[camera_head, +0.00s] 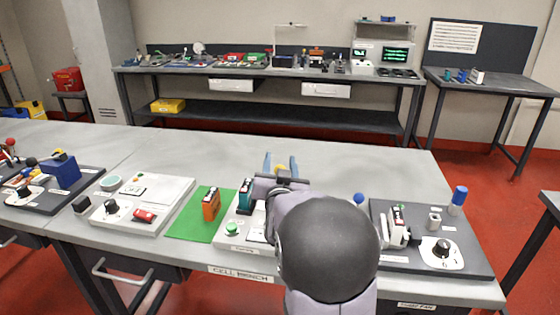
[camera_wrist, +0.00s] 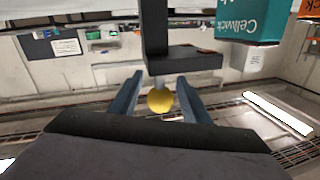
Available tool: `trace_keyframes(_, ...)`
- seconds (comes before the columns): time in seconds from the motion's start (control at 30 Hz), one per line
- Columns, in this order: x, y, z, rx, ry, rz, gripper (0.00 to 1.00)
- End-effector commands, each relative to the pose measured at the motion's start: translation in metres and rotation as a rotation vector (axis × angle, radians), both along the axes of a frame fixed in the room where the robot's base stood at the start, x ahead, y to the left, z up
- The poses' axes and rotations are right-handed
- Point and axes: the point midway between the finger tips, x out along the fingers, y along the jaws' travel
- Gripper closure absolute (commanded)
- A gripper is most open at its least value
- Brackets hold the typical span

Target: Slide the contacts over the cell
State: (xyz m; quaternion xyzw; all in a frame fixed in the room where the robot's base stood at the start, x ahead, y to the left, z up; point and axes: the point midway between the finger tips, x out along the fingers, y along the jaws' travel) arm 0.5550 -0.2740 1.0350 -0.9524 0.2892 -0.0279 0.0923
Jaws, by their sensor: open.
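My gripper (camera_head: 280,166) is open over the bench, with its two blue fingers pointing away from the head camera. In the wrist view the gripper (camera_wrist: 161,98) has a yellow ball knob (camera_wrist: 160,101) between its fingers, with a visible gap on both sides. The knob also shows between the fingers in the head view (camera_head: 280,169). It sits on a short pale stem on a dark bracket (camera_wrist: 182,60). A teal cell (camera_wrist: 258,20) marked "Cellwick" is right of the bracket; it stands left of my arm in the head view (camera_head: 245,192). The contacts are not clearly visible.
An orange cell (camera_head: 211,206) stands on a green mat (camera_head: 184,226) to the left. A green button (camera_head: 232,229) is on the pale base beside my arm. A dark fan board (camera_head: 470,262) with a blue-topped post (camera_head: 459,196) is on the right.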

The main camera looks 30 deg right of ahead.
Motion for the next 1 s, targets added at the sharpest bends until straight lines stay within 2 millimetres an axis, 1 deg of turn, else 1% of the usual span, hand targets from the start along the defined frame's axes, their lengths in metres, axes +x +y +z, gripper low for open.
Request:
trace_keyframes(0.13, 0.003, -0.002, 0.0, 0.001, 0.001, 0.0, 0.57)
trace_keyframes(0.37, 0.003, -0.002, 0.0, 0.0, 0.0, 0.0, 0.57)
trace_keyframes(0.4, 0.003, -0.002, 0.0, 0.0, 0.0, 0.0, 0.67)
trace_keyframes(0.47, 0.003, -0.002, 0.0, 0.0, 0.0, 0.0, 0.81)
trace_keyframes(0.5, 0.003, -0.002, 0.0, 0.0, 0.0, 0.0, 0.91)
trace_keyframes(0.53, 0.003, -0.002, 0.0, 0.0, 0.0, 0.0, 0.98)
trace_keyframes(0.57, 0.003, -0.002, 0.0, 0.0, 0.0, 0.0, 1.0)
trace_keyframes(0.67, 0.003, -0.002, 0.0, 0.0, 0.0, 0.0, 1.0)
trace_keyframes(0.77, 0.009, 0.004, -0.001, -0.001, -0.001, 0.004, 1.0)
trace_keyframes(1.0, 0.037, 0.031, 0.0, -0.001, -0.003, 0.006, 1.0)
